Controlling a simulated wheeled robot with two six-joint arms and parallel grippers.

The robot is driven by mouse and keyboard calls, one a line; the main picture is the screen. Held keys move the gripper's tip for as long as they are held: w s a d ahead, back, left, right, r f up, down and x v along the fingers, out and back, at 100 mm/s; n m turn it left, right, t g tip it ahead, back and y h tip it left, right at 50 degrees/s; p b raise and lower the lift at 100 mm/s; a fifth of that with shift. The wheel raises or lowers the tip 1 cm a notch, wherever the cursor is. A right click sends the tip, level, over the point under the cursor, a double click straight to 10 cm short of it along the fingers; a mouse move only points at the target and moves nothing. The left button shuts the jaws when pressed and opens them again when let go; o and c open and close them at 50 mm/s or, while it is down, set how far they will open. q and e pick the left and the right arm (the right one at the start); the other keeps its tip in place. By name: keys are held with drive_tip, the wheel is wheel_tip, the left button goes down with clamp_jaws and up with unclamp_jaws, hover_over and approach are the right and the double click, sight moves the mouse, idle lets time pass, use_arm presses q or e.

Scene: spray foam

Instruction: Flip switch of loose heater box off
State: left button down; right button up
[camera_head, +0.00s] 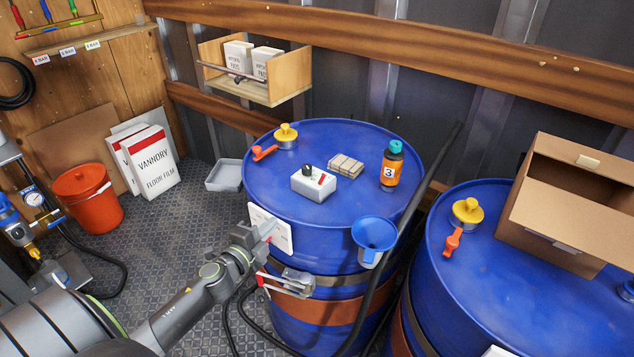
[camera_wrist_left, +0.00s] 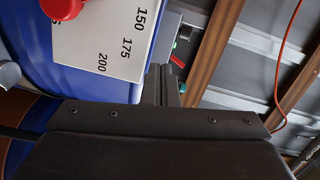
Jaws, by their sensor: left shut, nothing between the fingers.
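A white box (camera_head: 314,184) with a black knob and a red switch lies on top of the left blue drum (camera_head: 260,180). I cannot tell the switch's position. A white panel (camera_head: 284,238) is on the drum's front side. In the left wrist view a white panel (camera_wrist_left: 95,50) shows 150, 175 and 200 beside a red knob (camera_wrist_left: 61,8). My left gripper (camera_head: 266,232) is shut and empty in front of the drum-side panel, partly covering it. Its closed fingers (camera_wrist_left: 171,86) show in the left wrist view. My right gripper is not in view.
On the drum top are an orange bottle (camera_head: 391,168), a stack of small blocks (camera_head: 346,164) and a yellow cap (camera_head: 286,135). A second drum (camera_head: 480,290) carries a cardboard box (camera_head: 545,205).

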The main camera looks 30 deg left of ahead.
use_arm(q)
drive_tip(key=w+d+r+m+g+h, duration=0.2)
drive_tip(key=m+h, duration=0.5)
drive_tip(key=m, duration=0.4)
drive_tip(key=shift+w+d+r+m+h, duration=0.3)
drive_tip(key=shift+w+d+r, duration=0.2)
drive_tip(key=shift+d+r, duration=0.65)
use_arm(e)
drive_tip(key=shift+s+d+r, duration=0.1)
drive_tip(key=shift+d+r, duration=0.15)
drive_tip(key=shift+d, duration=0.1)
use_arm(q)
drive_tip(key=shift+a+r, duration=0.2)
drive_tip(key=shift+r, duration=0.05)
